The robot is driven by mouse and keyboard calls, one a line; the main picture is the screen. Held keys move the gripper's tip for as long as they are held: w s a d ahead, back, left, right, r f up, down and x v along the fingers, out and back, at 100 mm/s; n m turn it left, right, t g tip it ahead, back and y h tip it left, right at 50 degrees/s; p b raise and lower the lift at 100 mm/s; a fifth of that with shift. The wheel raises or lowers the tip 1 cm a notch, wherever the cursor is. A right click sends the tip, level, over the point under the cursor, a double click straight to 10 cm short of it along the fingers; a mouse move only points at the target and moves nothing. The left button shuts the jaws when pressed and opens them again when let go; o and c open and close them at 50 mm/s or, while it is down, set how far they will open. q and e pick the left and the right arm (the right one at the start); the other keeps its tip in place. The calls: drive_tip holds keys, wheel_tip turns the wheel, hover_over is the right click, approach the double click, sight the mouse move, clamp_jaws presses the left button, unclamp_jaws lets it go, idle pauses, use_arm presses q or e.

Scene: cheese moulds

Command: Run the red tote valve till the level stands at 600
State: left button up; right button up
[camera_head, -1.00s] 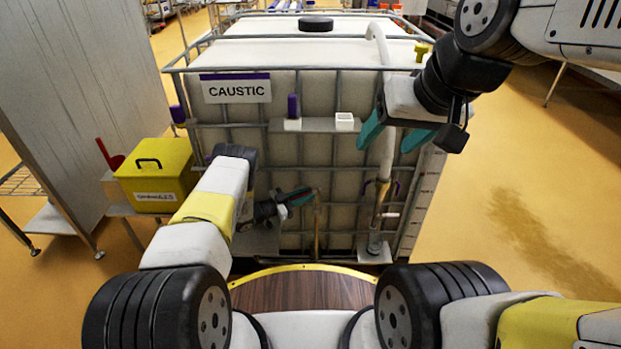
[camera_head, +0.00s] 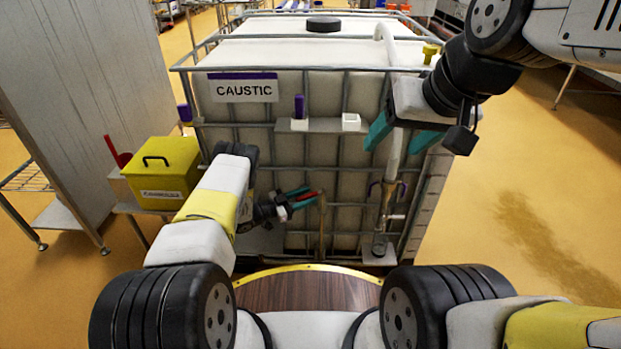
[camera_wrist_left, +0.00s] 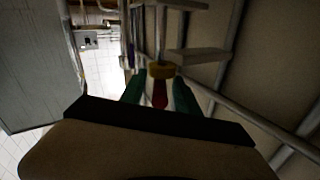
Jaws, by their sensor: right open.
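The caustic tote (camera_head: 250,130) stands caged in front of me. The red valve handle (camera_head: 309,196) shows low on its front, above a brass-coloured pipe (camera_head: 321,230). My left gripper (camera_head: 302,197) has its teal fingers on either side of the handle. In the left wrist view the red handle (camera_wrist_left: 160,94) lies between the fingers, with slim gaps beside it and a brass-coloured part (camera_wrist_left: 160,70) behind. My right gripper (camera_head: 398,132) is open, around or in front of the pale upright pipe (camera_head: 393,155). A pale scale strip (camera_head: 424,200) runs down the tote's right edge; its marks are too small to read.
A small shelf (camera_head: 325,125) on the cage holds a purple item (camera_head: 299,106) and a white cup (camera_head: 351,122). A yellow box (camera_head: 160,172) sits on a stand at left, near a grey panel (camera_head: 85,90).

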use_arm(q)
drive_tip(key=v, duration=0.5)
drive_tip(key=shift+s+a, duration=0.15)
drive_tip(key=shift+a, duration=0.1)
